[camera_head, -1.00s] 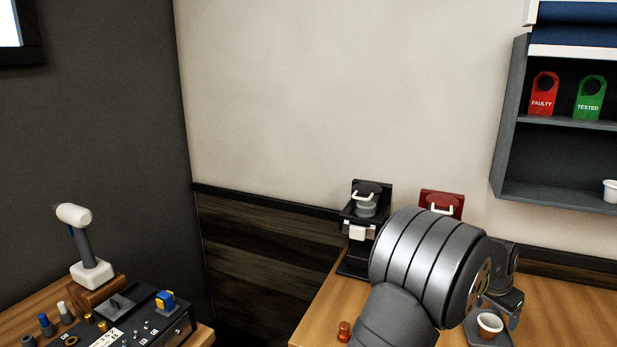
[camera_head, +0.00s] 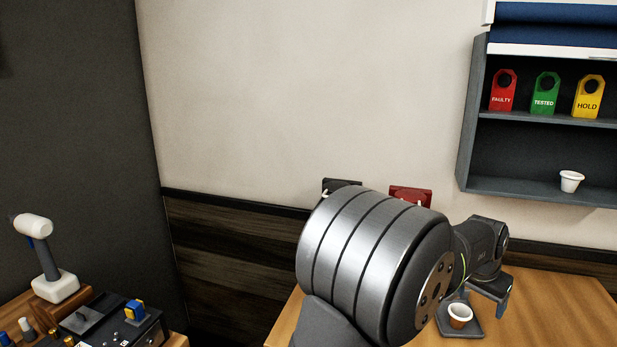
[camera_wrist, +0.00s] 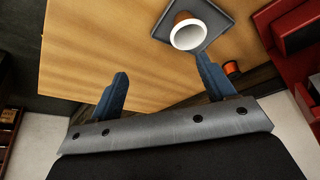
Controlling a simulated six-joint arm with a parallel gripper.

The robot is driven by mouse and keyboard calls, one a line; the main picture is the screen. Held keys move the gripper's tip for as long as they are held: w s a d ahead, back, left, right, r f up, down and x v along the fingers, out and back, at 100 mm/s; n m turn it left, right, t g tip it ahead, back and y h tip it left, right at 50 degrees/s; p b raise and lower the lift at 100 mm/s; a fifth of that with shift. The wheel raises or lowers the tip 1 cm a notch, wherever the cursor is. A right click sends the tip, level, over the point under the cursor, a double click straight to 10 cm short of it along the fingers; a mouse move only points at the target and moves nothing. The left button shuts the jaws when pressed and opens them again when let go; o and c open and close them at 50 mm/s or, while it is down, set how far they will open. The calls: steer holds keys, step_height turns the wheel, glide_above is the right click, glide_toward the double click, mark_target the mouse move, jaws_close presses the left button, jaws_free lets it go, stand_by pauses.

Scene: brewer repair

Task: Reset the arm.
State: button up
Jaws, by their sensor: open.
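My gripper (camera_wrist: 163,92) shows in the wrist view with its two blue fingers spread apart and nothing between them. The cup stands on a dark square tray (camera_head: 474,326). In the wrist view the cup (camera_wrist: 187,32) lies just beyond the right fingertip; I cannot tell whether they touch. My large grey arm covers much of the counter in the head view.
A black brewer (camera_head: 341,185) and a red brewer (camera_head: 411,194) stand mostly hidden behind my arm. A shelf (camera_head: 535,187) holds red, green and yellow tags and a white cup (camera_head: 571,181). A mallet (camera_head: 40,250) stands at the left. The counter's right part (camera_head: 560,310) is clear.

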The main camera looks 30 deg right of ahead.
steer(key=w+a+f+n, duration=0.1)
steer(key=w+a+f, duration=0.1)
steer(key=w+a, duration=0.7)
steer(key=w+a+f+n+t, duration=0.1)
steer(key=w+a+f+n, duration=0.1)
steer(key=w+a, duration=0.7)
steer(key=w, duration=0.8)
steer(key=shift+w+a+f, duration=0.2)
steer(key=shift+w+a, duration=0.05)
steer(key=shift+w, duration=0.15)
steer(key=shift+o, duration=0.3)
